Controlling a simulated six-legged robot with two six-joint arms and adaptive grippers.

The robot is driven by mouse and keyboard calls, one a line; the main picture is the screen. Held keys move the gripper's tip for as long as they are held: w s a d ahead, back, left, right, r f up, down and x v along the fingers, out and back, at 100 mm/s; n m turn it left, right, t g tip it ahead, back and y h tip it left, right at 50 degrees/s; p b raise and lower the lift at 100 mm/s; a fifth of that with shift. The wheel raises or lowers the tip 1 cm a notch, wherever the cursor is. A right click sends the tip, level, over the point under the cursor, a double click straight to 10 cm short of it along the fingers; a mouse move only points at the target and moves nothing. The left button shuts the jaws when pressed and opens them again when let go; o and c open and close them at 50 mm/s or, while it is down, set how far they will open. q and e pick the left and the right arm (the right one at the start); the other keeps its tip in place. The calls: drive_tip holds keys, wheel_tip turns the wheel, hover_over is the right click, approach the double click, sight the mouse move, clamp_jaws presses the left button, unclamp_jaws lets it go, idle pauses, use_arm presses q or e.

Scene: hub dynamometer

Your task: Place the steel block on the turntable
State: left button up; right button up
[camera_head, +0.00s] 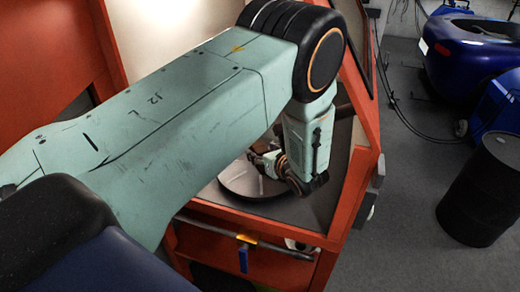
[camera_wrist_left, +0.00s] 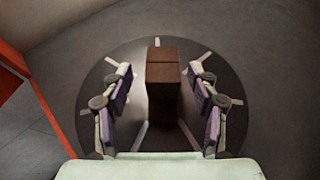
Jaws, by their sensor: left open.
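The turntable (camera_wrist_left: 98,110) is a dark round disc with pale radial strips. It also shows in the head view (camera_head: 238,184), partly behind my left gripper. A dark brown block, which I take to be the steel block (camera_wrist_left: 162,72), appears over the disc near its middle in the left wrist view. My left gripper (camera_wrist_left: 161,80) is open, with its fingers on either side of the block and a visible gap on each side. In the head view the left gripper (camera_head: 268,166) is low over the disc, and I cannot make out the block there. My right gripper is not in view.
The disc sits on the grey top of an orange-framed bench (camera_head: 338,160). A bar with a yellow and blue item (camera_head: 243,250) runs along its front. A black drum (camera_head: 484,190) and a blue machine (camera_head: 470,65) stand on the floor to the right.

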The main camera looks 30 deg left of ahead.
use_arm(q)
drive_tip(key=v, duration=0.6)
drive_tip(key=shift+d+r+p, duration=0.15)
drive_tip(key=shift+d+p, duration=0.15)
drive_tip(key=shift+p, duration=0.1)
drive_tip(key=p+v, duration=0.2)
drive_tip(key=p, duration=0.5)
drive_tip(key=shift+s+d+r, duration=0.1)
drive_tip(key=shift+s+d, duration=0.05)
drive_tip(key=shift+s, duration=0.1)
drive_tip(key=shift+d, duration=0.1)
